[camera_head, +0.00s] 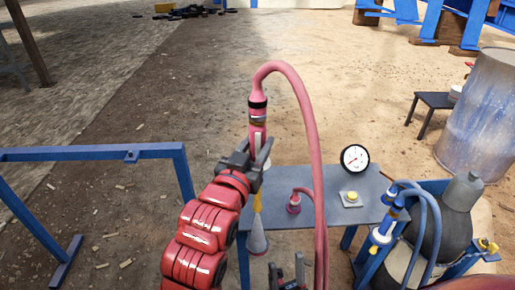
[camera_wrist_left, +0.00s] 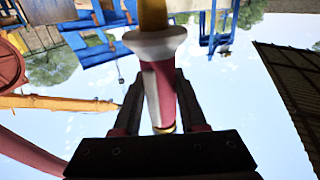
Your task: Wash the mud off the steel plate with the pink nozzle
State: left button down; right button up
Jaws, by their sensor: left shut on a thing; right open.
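The pink nozzle (camera_head: 258,125) is in my left gripper (camera_head: 248,160), above the left end of a grey table. It is roughly upright, with its hose end up and a yellow part below the jaws. A pale grey cone shows under the yellow part; I cannot tell if it is spray or part of the nozzle. In the left wrist view the nozzle (camera_wrist_left: 158,90) sits between the fingers of my left gripper (camera_wrist_left: 160,105). My right gripper (camera_head: 287,275) is open and empty at the bottom edge. I cannot make out a muddy steel plate.
The grey table (camera_head: 327,185) carries a gauge (camera_head: 354,158), a yellow button (camera_head: 351,198) and the pink hose's fitting (camera_head: 294,203). A blue nozzle (camera_head: 382,233) hangs at the right near a grey tank (camera_head: 459,207). A blue frame (camera_head: 100,153) stands left.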

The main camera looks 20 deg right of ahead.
aim_at(255, 127)
pick_arm(q)
jog(key=shift+r+p, duration=0.95)
jog(key=shift+r, duration=1.65)
